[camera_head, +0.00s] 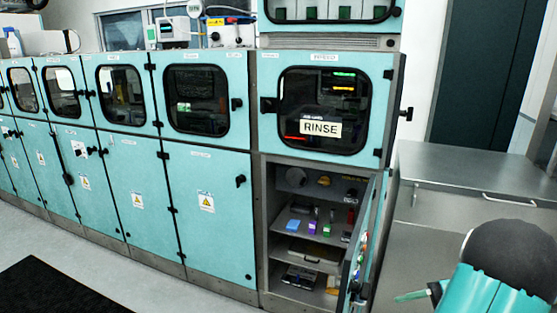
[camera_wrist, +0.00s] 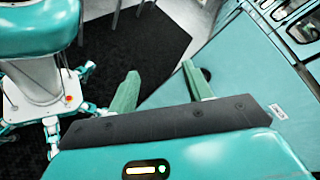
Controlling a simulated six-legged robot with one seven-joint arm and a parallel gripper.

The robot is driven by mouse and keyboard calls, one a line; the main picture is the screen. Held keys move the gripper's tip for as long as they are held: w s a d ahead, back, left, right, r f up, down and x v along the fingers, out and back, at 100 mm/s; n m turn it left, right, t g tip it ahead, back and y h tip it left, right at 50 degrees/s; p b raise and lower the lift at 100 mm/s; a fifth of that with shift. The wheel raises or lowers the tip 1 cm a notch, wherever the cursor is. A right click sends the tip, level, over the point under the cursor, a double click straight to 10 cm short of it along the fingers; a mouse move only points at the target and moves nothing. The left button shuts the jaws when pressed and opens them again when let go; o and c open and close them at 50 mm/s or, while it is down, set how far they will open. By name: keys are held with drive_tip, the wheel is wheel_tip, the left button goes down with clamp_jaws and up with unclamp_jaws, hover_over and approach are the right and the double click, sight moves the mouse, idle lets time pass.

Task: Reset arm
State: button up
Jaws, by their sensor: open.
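My gripper shows in the wrist view (camera_wrist: 158,82) with its two green fingers spread apart. Nothing is between them; dark mat and pale floor show beyond. In the head view my arm is at the lower right, with a green fingertip (camera_head: 410,296) pointing left, near the edge of an open cabinet door (camera_head: 362,240). The rest of the gripper is hidden behind the arm there.
A row of teal cabinets (camera_head: 120,180) fills the left and middle. The open lower cabinet holds small coloured modules (camera_head: 312,227) on shelves, under a window marked RINSE (camera_head: 321,128). A grey metal counter (camera_head: 455,165) stands right. A dark mat (camera_head: 50,288) lies on open floor.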

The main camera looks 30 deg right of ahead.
drive_tip(key=w+a+r+n+g+h, duration=0.3)
drive_tip(key=w+a+r+n+g, duration=0.15)
drive_tip(key=a, duration=0.65)
drive_tip(key=w+a+r+n+g+h, duration=0.35)
drive_tip(key=w+a, duration=0.25)
drive_tip(key=a, duration=0.4)
drive_tip(key=s+a+r+n+t+h, duration=0.1)
drive_tip(key=a+n, duration=0.3)
drive_tip(key=a, duration=0.4)
drive_tip(key=s+a+r+n+t+h, duration=0.1)
drive_tip(key=a+r+n+t+h, duration=0.2)
drive_tip(key=a, duration=0.5)
drive_tip(key=shift+r+n+t+h, duration=0.4)
drive_tip(key=shift+n+t+h, duration=0.15)
drive_tip(key=shift+n, duration=0.25)
